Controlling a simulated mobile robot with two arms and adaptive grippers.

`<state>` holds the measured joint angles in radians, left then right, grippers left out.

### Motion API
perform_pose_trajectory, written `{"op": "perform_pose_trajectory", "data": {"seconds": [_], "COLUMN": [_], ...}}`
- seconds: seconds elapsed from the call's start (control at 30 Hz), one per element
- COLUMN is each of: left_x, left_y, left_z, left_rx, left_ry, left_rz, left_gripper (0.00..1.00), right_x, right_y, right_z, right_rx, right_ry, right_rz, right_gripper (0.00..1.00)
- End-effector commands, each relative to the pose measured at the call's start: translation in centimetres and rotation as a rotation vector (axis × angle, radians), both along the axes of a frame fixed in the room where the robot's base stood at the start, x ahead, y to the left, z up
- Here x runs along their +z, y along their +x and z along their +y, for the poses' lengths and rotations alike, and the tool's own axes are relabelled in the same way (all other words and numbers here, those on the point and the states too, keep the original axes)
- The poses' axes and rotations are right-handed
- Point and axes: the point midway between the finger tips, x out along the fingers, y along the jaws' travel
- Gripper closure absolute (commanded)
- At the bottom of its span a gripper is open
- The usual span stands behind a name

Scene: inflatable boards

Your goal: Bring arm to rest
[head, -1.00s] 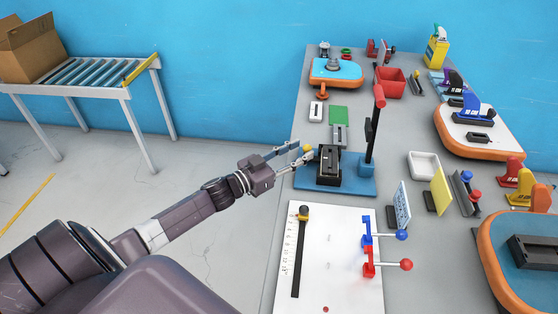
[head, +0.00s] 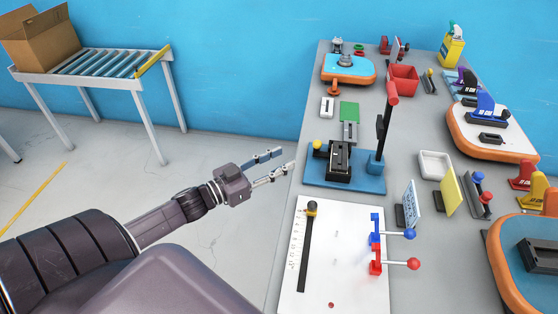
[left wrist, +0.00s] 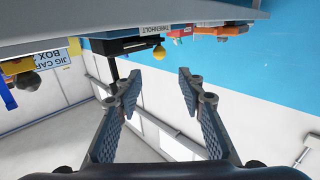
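My left gripper (head: 275,165) is open and empty. It hangs over the floor just left of the long grey table (head: 398,133). Beside it on the table stands a blue base (head: 317,176) with a black fixture, a yellow knob (head: 317,144) and an upright red-handled lever (head: 391,92). The fingers are apart from the fixture. The left wrist view shows my left gripper (left wrist: 158,85) with both fingers spread and nothing between them, and the yellow knob (left wrist: 159,53) beyond them. My right gripper shows in no view.
A white panel (head: 338,280) with a black slider and blue and red levers lies at the near table edge. Orange-rimmed boards (head: 348,68) stand farther back and right. A roller conveyor (head: 110,64) with a cardboard box (head: 40,38) is at the left. The floor between is clear.

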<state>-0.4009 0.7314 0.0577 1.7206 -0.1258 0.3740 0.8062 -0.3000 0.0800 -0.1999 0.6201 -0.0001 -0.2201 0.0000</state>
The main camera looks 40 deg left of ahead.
Motion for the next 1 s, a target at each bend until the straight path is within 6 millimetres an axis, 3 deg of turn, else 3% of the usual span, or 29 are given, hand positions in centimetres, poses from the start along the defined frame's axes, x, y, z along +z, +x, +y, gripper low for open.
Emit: {"op": "perform_pose_trajectory", "data": {"seconds": [0.33,0.47,0.57,0.77,1.0], "left_x": [-0.1,-2.4,-6.9,-19.6,-34.0], "left_y": [0.0,-0.1,-0.6,-4.3,-12.5], "left_z": [0.0,1.0,2.7,5.6,4.9], "left_rx": [0.002,0.040,0.110,0.265,0.355], "left_ry": [0.000,0.006,0.025,0.091,0.179], "left_rz": [0.002,0.037,0.107,0.330,0.635], "left_gripper": [0.64,0.64,0.64,0.64,0.64], "right_x": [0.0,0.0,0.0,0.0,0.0], "right_y": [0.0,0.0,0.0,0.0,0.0], "right_z": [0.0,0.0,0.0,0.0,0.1], "right_rx": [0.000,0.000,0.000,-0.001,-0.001], "right_ry": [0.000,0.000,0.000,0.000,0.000], "right_rz": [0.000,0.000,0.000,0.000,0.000], "right_gripper": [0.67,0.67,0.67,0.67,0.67]}}
